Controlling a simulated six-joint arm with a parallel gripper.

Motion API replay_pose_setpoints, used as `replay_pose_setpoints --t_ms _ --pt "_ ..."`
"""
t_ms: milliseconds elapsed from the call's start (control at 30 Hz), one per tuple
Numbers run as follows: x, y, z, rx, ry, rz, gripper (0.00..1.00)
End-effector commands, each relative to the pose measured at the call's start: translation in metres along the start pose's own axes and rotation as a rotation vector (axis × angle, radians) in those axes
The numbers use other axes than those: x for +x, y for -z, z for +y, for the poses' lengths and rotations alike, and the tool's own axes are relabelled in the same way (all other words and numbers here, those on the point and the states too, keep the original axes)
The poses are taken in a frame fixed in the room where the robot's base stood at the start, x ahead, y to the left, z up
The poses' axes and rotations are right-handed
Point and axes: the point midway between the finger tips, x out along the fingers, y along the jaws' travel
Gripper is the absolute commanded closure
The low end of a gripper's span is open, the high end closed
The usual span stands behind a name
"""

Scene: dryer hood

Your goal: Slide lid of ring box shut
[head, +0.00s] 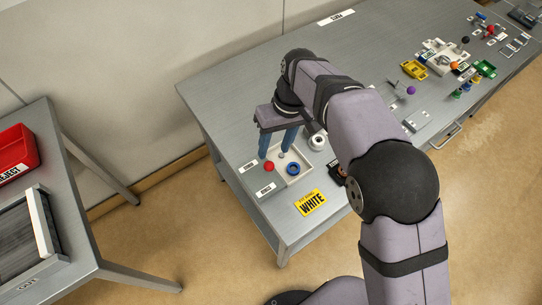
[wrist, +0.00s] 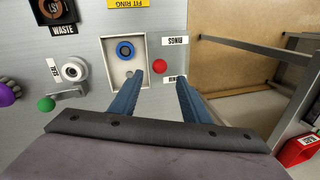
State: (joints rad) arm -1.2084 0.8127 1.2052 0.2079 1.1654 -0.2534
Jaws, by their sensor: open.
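The ring box is a shallow pale tray with a raised rim (head: 303,180), low on the left end of the grey bench; its rim also shows in the wrist view (wrist: 104,62). Its inside is in view, with a blue ring (wrist: 125,50) in it. A red ball knob (head: 269,167) sits just outside the box beside the RINGS label; it also shows in the wrist view (wrist: 159,66).
A white round part (wrist: 73,70) stands beside the box, with a green ball (wrist: 46,104) near it. A black WASTE bin (wrist: 57,12) and a yellow FIT RING WHITE card (head: 311,202) are close by. The bench edge lies just beyond the knob.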

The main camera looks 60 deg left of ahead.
Motion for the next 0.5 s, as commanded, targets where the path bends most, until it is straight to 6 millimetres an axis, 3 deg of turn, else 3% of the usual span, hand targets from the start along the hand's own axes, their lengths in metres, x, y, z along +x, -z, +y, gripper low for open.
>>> replay_pose_setpoints --t_ms 267,500 --pt "0.011 0.0 0.0 0.0 0.0 -0.002 0.57" --pt "0.04 -0.001 0.0 0.001 0.0 -0.004 0.57"
